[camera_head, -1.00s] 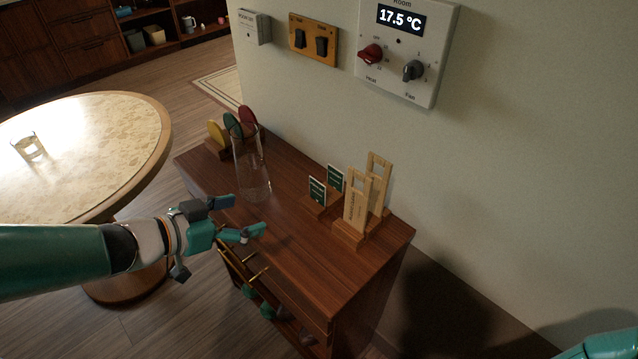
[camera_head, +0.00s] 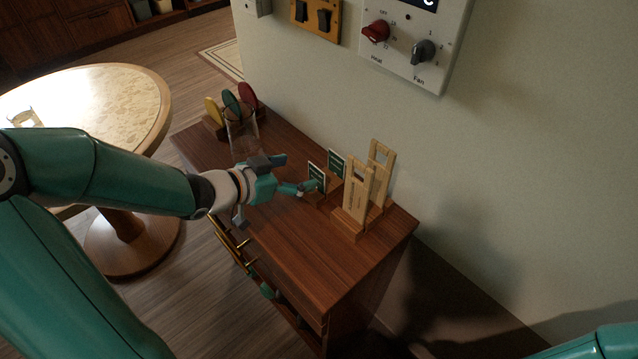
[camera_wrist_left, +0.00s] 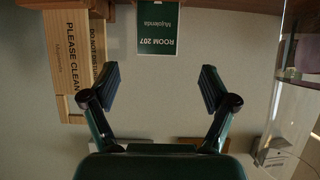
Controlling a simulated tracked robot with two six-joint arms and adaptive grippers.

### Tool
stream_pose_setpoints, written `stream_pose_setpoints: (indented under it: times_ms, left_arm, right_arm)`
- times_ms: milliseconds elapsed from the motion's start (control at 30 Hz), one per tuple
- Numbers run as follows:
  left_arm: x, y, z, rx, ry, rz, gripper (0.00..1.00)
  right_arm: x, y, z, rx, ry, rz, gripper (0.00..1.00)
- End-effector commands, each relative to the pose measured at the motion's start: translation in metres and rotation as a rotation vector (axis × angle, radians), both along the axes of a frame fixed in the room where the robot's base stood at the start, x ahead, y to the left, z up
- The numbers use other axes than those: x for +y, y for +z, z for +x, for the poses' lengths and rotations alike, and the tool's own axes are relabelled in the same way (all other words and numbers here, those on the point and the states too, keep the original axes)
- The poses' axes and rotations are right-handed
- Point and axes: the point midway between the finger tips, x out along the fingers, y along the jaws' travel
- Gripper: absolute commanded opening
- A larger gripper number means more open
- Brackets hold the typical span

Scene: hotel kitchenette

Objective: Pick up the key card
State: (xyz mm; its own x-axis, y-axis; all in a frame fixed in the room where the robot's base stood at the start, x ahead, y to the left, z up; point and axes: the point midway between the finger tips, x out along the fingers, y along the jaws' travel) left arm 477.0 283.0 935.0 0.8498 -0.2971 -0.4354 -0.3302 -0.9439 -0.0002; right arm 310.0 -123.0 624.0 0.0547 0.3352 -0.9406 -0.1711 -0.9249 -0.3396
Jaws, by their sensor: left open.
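Two green key cards stand upright in a wooden holder on the cabinet top. The nearer key card (camera_head: 317,176) is just beyond my left gripper's fingertips in the head view; the farther card (camera_head: 337,163) stands behind it. My left gripper (camera_head: 302,188) is open, its jaws directed at the nearer card. In the left wrist view, which is upside down, a green card (camera_wrist_left: 158,30) reading "Room 207" lies ahead, between and beyond the open fingers of the left gripper (camera_wrist_left: 160,75). Nothing is between the fingers. My right gripper is out of view.
Wooden door signs (camera_head: 357,195) stand in a block right of the cards. A clear glass vase (camera_head: 240,140) stands behind my left gripper, partly hidden. Coloured discs (camera_head: 231,103) sit at the cabinet's far end. The wall rises behind; the cabinet's front right top (camera_head: 310,250) is clear.

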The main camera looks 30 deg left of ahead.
Motion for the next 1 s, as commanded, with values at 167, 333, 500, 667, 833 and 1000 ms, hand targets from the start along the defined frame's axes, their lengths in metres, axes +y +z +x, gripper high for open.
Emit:
stream_pose_setpoints:
  times_ms: [167, 333, 500, 667, 833, 1000]
  left_arm:
    - [-0.004, -0.005, 0.01, 0.001, 0.0, 0.0, 0.85]
    - [-0.011, -0.012, 0.022, 0.002, -0.003, -0.001, 0.85]
    - [-0.02, -0.022, 0.042, 0.002, -0.001, -0.001, 0.85]
    - [-0.023, -0.026, 0.052, 0.0, 0.002, 0.0, 0.85]
    - [-0.022, -0.026, 0.052, 0.0, 0.003, 0.0, 0.85]
    - [-0.022, -0.026, 0.052, 0.0, 0.003, 0.0, 0.64]
  right_arm:
    - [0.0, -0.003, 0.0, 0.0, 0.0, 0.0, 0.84]
    - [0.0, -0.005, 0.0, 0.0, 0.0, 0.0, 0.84]
    - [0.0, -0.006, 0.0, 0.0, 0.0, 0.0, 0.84]
    - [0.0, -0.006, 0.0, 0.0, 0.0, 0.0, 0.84]
    - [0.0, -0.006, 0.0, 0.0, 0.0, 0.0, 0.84]
    - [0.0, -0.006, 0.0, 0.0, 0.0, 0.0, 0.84]
